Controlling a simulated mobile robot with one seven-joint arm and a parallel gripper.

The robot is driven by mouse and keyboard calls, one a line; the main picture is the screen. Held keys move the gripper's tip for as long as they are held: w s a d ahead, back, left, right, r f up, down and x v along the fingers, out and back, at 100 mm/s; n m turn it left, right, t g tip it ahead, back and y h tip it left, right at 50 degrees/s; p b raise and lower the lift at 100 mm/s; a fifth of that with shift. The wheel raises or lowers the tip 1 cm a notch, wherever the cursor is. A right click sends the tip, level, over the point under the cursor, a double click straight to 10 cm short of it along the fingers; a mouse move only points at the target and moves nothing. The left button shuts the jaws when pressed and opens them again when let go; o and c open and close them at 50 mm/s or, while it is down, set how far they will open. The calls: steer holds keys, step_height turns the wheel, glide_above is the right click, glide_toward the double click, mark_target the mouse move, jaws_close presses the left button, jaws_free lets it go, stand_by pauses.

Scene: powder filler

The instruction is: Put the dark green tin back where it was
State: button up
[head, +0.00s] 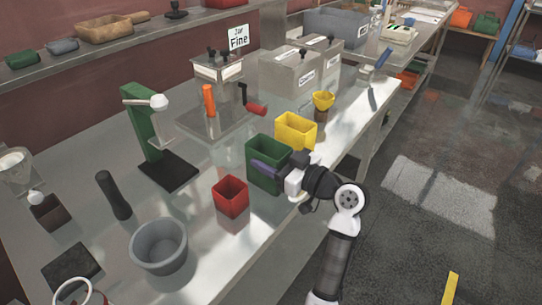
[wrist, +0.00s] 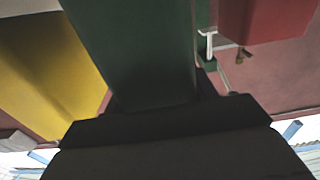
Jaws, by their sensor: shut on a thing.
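The dark green tin (head: 262,152) is an open-topped square box at the front of the steel counter. It stands upright between the red tin (head: 230,196) and the yellow tin (head: 296,131). My gripper (head: 268,170) reaches in from the right and is shut on the green tin's near side. In the wrist view the green tin (wrist: 135,45) fills the upper middle, right in front of the dark gripper body. The yellow tin (wrist: 50,75) shows at left there, and the red tin (wrist: 262,20) at upper right. I cannot tell whether the green tin's base touches the counter.
A green stand (head: 142,120) with a black base is behind left. A grey bowl (head: 158,246) and a dark cylinder (head: 114,195) stand at front left. A small yellow funnel cup (head: 323,100) stands beyond the yellow tin. The counter's front edge runs close beside the tins.

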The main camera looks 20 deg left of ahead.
steer(key=shift+f+b, duration=0.25)
steer(key=shift+b, duration=0.1)
steer(key=o, duration=1.1)
steer(key=shift+c, duration=0.2)
steer(key=shift+r, duration=0.1)
steer(key=shift+r+p, duration=0.2)
steer(key=shift+p, duration=0.15)
steer(key=shift+s+d+f, duration=0.1)
steer(key=shift+d+f, duration=0.05)
steer(key=shift+d, duration=0.15)
steer(key=b+v, duration=0.4)
steer(key=v, duration=0.7)
steer(key=shift+d, duration=0.15)
steer(key=shift+s, duration=0.1)
